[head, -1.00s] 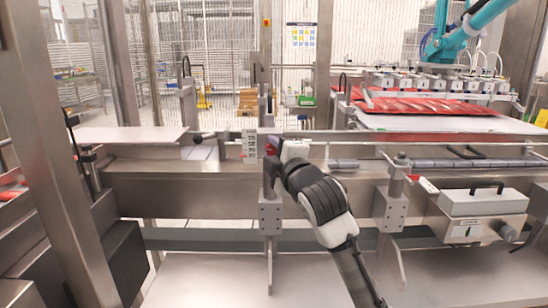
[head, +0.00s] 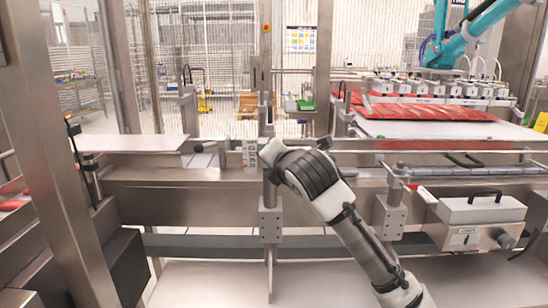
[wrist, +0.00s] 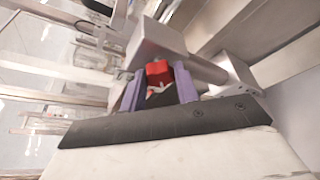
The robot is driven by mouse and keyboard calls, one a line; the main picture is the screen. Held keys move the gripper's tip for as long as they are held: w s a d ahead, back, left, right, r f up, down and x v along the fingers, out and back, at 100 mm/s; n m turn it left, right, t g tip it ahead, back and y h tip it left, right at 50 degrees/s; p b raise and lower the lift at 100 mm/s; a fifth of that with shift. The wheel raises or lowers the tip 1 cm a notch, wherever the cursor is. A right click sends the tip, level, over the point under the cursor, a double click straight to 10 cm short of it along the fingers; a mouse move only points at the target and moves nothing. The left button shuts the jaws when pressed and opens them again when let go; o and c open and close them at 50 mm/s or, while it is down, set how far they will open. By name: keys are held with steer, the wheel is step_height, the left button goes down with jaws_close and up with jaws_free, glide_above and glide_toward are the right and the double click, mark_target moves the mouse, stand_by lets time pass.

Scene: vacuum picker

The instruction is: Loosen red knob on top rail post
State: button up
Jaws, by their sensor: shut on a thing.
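In the wrist view, the red knob (wrist: 158,72) sits between the two purple fingers of my gripper (wrist: 158,88), which are closed on it. The knob is on a grey metal block (wrist: 155,45) with a round bar running to the right. In the head view, my gripper (head: 268,152) is at the upper part of the upright rail post (head: 270,192). The white and black wrist hides the knob and most of the fingers there.
A second post with a clamp block (head: 390,215) stands to the right. A grey box with a handle (head: 482,207) is beyond it. Long metal rails cross behind my arm. A teal arm (head: 485,22) hangs over red sheets (head: 425,107) at the back right.

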steer(key=shift+n+g+h+p, duration=0.3)
steer(key=shift+n+h+p, duration=0.3)
steer(key=shift+n, duration=0.5)
steer(key=o, duration=1)
steer(key=shift+h, duration=0.3)
steer(key=b+v, duration=0.1)
steer(key=v, duration=1.2)
steer(key=shift+s+r, duration=0.15)
steer(key=shift+s, duration=0.2)
